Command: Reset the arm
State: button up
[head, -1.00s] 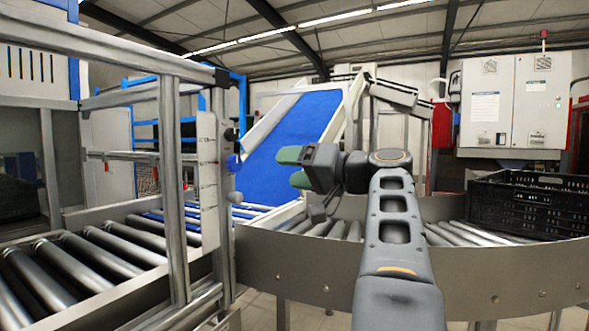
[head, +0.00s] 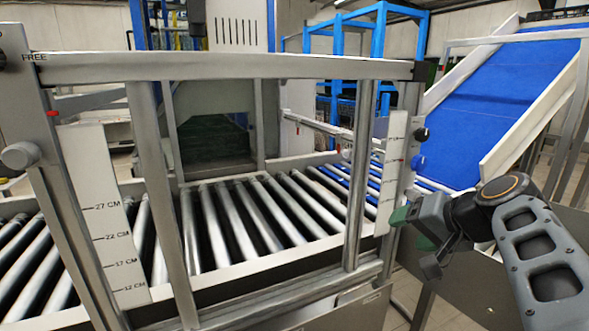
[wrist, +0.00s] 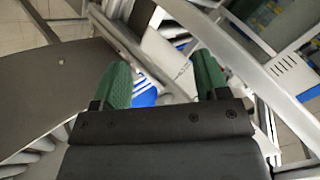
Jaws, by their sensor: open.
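My gripper (head: 412,228) shows at the right of the head view, at the end of my folded grey arm. Its green fingers point left toward the white scale post beside the roller conveyor. In the wrist view the two green fingertips (wrist: 163,78) stand well apart with nothing between them. The gripper is open and empty. From the head view I cannot tell whether it clears the post.
A roller conveyor (head: 235,225) runs behind a metal frame (head: 230,66) with height-marked plates (head: 105,215). A blue inclined belt (head: 500,105) rises at the right. A blue frame (head: 345,50) stands behind. A curved grey side panel (wrist: 60,85) shows in the wrist view.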

jog(key=s+a+f+n+g+h+p, duration=0.4)
jog(key=s+a+f+n+g+p, duration=0.1)
jog(key=s+p, duration=0.5)
jog(key=shift+s+a+h+p, duration=0.35)
jog(key=shift+a+p, duration=0.4)
jog(key=shift+p, duration=0.45)
